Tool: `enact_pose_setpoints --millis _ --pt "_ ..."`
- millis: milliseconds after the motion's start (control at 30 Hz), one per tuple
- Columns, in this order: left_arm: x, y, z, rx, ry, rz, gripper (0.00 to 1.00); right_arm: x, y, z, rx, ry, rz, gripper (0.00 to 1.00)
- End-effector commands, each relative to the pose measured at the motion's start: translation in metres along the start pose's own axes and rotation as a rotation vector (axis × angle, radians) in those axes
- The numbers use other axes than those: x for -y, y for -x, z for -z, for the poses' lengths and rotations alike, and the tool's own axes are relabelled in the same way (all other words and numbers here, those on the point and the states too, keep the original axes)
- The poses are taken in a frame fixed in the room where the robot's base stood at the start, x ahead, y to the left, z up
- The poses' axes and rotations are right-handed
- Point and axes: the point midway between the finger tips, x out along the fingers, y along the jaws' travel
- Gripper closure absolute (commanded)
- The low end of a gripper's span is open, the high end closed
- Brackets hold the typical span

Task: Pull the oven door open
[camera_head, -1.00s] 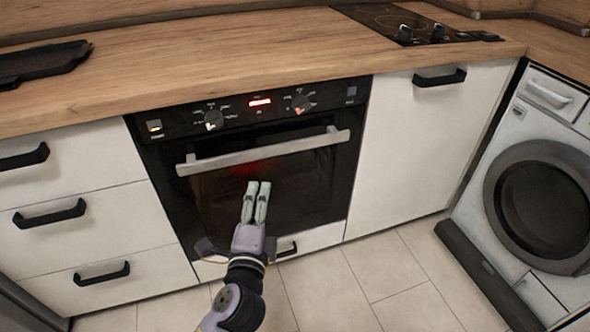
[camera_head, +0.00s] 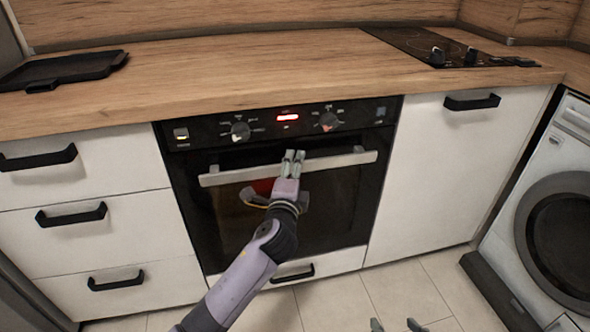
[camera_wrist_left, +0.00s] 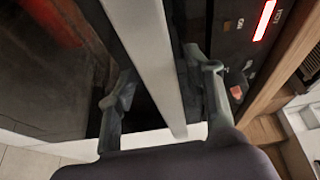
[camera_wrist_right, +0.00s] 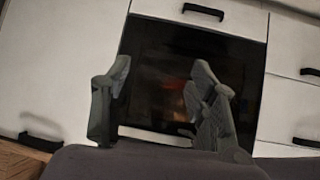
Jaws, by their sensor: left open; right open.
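The black oven (camera_head: 340,205) is built in under the counter, and its door is shut. A silver bar handle (camera_head: 235,177) runs across the top of the door. My left gripper (camera_head: 293,157) is open at the middle of the handle. In the left wrist view the handle (camera_wrist_left: 150,60) passes between the two open fingers (camera_wrist_left: 165,95), with gaps on both sides. My right gripper (camera_head: 395,325) shows only its fingertips at the bottom edge of the head view. In the right wrist view it is open and empty (camera_wrist_right: 160,105), facing the oven front (camera_wrist_right: 160,65) from a distance.
White drawers (camera_head: 90,190) with black handles are left of the oven, and a white cabinet (camera_head: 455,170) is right of it. A washing machine (camera_head: 560,215) stands at the far right. A black tray (camera_head: 65,70) and a hob (camera_head: 440,45) are on the wooden counter. The tiled floor in front is clear.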

Motion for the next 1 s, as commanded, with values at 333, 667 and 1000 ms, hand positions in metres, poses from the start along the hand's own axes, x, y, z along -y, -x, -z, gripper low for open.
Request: enact_pose_setpoints --millis 333,667,1000 --pt "0.001 -0.012 0.0 -0.001 0.001 0.0 0.53 0.002 -0.002 0.014 -0.07 0.001 0.004 0.46" --pt "0.0 -0.011 0.0 0.0 0.0 0.0 0.67 0.002 -0.002 0.014 -0.068 0.001 0.004 0.46" --pt "0.0 -0.011 0.0 0.0 0.0 0.0 0.9 0.002 -0.002 0.014 -0.068 0.001 0.003 0.46"
